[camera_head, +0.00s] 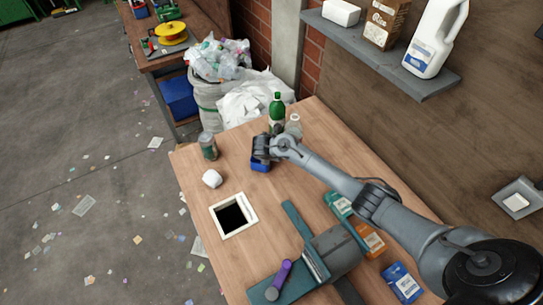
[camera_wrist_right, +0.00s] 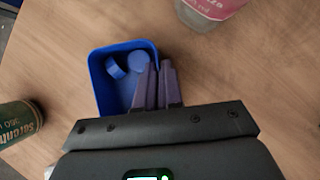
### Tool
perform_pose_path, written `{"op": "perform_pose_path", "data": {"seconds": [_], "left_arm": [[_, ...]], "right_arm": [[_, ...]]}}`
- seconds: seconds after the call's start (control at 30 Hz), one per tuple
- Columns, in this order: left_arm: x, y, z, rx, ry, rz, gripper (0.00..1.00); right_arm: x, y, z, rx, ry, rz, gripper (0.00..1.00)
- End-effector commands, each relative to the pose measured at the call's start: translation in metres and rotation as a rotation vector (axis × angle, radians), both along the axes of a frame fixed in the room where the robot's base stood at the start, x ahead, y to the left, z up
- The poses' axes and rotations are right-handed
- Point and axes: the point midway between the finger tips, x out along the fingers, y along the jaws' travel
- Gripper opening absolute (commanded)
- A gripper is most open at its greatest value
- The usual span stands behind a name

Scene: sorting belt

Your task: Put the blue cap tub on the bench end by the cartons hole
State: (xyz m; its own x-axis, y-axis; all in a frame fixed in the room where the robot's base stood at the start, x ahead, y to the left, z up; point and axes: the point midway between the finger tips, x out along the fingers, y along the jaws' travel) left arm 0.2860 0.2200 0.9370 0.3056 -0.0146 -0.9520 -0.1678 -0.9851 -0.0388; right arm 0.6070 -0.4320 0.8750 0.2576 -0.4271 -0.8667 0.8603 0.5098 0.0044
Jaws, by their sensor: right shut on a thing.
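The blue cap tub (camera_head: 260,165) is near the far end of the wooden bench, partly hidden under my right gripper. In the right wrist view the tub (camera_wrist_right: 98,82) is open-topped and holds blue caps (camera_wrist_right: 126,65). My right gripper (camera_wrist_right: 159,72) is shut on the tub's wall; it also shows in the head view (camera_head: 262,152). I cannot tell whether the tub touches the bench. The square hole (camera_head: 232,217) with a pale frame lies nearer and to the left of the tub. My left gripper is not in view.
A can (camera_head: 208,146) and a white lump (camera_head: 212,179) stand left of the tub. A green bottle (camera_head: 276,110) and a clear bottle (camera_head: 294,126) stand behind it. A teal fixture with a purple cylinder (camera_head: 279,280) and several cartons (camera_head: 402,283) occupy the near bench.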

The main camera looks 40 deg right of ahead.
Motion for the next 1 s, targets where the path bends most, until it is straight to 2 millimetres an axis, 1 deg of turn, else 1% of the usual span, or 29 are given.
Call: {"op": "perform_pose_path", "data": {"seconds": [0.1,0.13,0.2,0.3,0.57,0.67,0.77,1.0], "left_arm": [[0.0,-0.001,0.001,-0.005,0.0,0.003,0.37],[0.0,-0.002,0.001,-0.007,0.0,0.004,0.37],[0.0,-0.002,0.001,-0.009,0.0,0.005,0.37],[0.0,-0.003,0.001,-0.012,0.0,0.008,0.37],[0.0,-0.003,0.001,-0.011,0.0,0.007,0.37],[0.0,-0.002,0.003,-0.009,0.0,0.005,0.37],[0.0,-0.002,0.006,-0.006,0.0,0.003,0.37],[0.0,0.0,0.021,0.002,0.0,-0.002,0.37]], "right_arm": [[-0.001,-0.001,0.0,0.0,0.002,-0.001,0.0],[-0.001,0.0,0.0,0.0,0.002,0.0,0.08],[-0.001,-0.001,0.0,0.0,0.002,0.0,0.18],[-0.001,-0.001,0.0,0.0,0.002,0.0,0.32],[-0.001,0.0,0.0,0.0,0.002,0.0,0.32],[-0.001,0.001,0.004,0.0,0.002,0.0,0.32],[-0.004,0.005,0.011,0.001,0.003,0.001,0.32],[-0.013,0.022,0.047,0.002,0.0,0.001,0.32]]}}
